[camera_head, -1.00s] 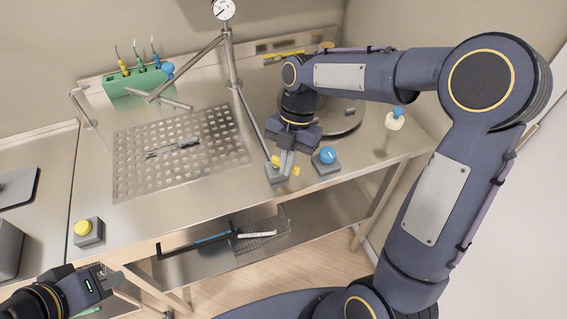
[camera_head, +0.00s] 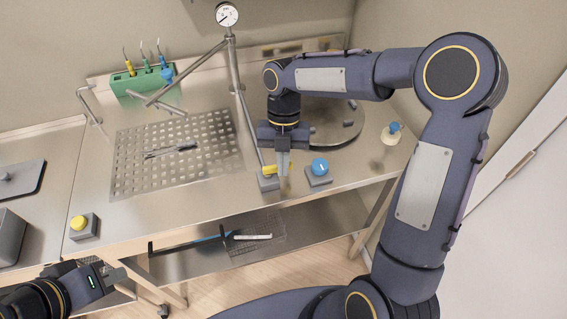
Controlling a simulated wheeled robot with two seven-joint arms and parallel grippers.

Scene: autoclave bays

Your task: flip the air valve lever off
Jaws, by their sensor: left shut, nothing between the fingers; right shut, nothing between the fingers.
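A yellow lever (camera_head: 268,170) sits on a small grey block (camera_head: 267,184) at the front edge of the steel counter, near the foot of the gauge pipe. My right gripper (camera_head: 284,172) is shut and empty, pointing down just right of the lever, with its fingers covering part of that spot. I cannot tell whether the fingers touch the lever. My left gripper (camera_head: 116,272) is shut and empty at the lower left, in front of the counter and well away from the lever.
A blue knob (camera_head: 319,166) on a grey block stands just right of my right gripper. A yellow knob (camera_head: 78,223) sits at front left. The gauge pipe (camera_head: 240,95) rises behind the lever. A perforated panel (camera_head: 200,150) and green rack (camera_head: 145,82) lie left.

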